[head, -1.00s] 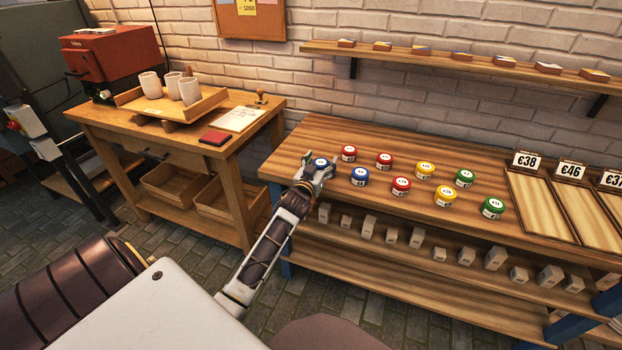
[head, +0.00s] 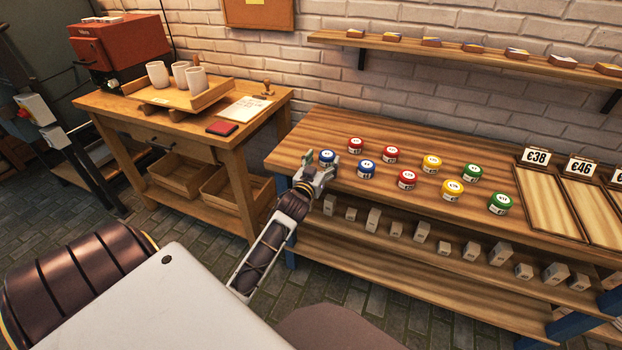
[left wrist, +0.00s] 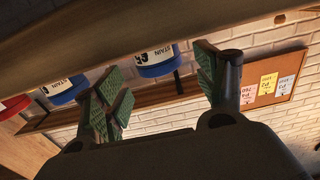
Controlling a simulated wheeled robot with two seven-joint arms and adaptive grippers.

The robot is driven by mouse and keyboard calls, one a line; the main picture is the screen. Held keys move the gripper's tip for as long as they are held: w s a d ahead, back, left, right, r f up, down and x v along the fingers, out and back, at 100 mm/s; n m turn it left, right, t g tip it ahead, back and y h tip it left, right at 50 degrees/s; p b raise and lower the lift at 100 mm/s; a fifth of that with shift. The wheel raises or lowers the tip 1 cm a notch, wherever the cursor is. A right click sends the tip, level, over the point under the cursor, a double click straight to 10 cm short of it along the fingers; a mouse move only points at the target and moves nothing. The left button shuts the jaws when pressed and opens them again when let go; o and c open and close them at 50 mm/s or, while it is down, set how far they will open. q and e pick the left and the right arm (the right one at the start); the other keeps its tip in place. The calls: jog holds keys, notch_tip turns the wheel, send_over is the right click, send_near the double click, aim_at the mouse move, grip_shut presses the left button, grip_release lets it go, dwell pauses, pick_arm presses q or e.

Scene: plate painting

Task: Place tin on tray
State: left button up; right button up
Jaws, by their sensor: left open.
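Several small tins stand upright on the wooden table (head: 300,146): two blue tins, one of them at the left (head: 327,157) and one beside it (head: 367,169), red tins (head: 355,146), yellow tins (head: 431,163) and green tins (head: 472,173). My left gripper (head: 318,172) is at the table's front left edge, just in front of the left blue tin. In the left wrist view its green-padded fingers (left wrist: 165,85) are apart with nothing held, and a blue tin (left wrist: 156,60) shows beyond the gap. Wooden trays with price cards (head: 552,200) lie at the right. My right gripper is not seen.
A shelf (head: 450,58) with small boxes runs along the brick wall. Grey blocks (head: 372,217) stand on a lower shelf under the table. A side bench (head: 190,128) at the left holds white cups (head: 158,74). Bare table lies between the green tins and the trays.

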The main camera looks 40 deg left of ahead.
pick_arm(q)
jog(key=shift+v, duration=1.9)
send_near(324, 159)
jog(key=shift+s+d+p, duration=0.2)
jog(key=shift+s+p, duration=0.15)
jog(key=shift+s, duration=0.1)
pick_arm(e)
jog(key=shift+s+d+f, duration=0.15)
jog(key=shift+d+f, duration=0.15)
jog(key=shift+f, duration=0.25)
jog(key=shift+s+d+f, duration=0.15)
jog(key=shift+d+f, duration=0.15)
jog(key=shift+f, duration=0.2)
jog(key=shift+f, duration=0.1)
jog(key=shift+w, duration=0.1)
